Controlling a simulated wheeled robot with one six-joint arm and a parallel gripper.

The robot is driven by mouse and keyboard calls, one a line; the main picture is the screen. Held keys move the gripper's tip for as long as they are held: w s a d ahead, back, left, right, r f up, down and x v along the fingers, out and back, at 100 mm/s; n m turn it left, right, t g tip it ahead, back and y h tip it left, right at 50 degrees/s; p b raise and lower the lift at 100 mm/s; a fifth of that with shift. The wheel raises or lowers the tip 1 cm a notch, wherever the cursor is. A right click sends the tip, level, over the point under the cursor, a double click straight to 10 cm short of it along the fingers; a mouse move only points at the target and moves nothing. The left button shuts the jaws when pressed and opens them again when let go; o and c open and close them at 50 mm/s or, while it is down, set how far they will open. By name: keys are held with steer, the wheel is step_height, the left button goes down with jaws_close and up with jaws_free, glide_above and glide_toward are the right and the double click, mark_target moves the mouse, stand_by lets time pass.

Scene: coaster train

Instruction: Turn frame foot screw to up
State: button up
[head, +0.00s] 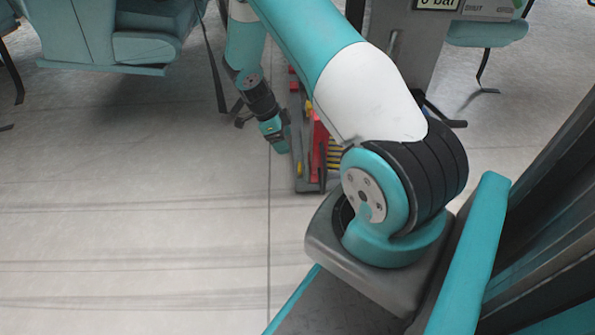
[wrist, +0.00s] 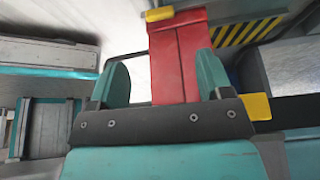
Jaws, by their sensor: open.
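My gripper (wrist: 160,62) is open in the wrist view, its two teal fingers apart. A red block (wrist: 181,62) shows beyond and between the fingers; I cannot tell whether they touch it. In the head view my gripper (head: 278,142) hangs low, just left of a grey-based frame (head: 306,185) with red and yellow parts, and the red block (head: 318,148) stands on this frame. I cannot make out the foot screw for certain in either view.
A yellow and black striped edge (wrist: 245,33) runs behind the red block. A yellow piece (wrist: 158,14) sits at its top end. A teal seat (head: 145,48) stands at the upper left. The pale floor (head: 130,190) at left is clear.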

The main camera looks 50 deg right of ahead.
steer(key=b, duration=0.6)
glide_above(297, 175)
step_height(297, 175, down, 11)
steer(key=shift+s+r, duration=0.15)
steer(key=shift+r, duration=0.05)
steer(key=c, duration=0.9)
steer(key=shift+a, duration=0.1)
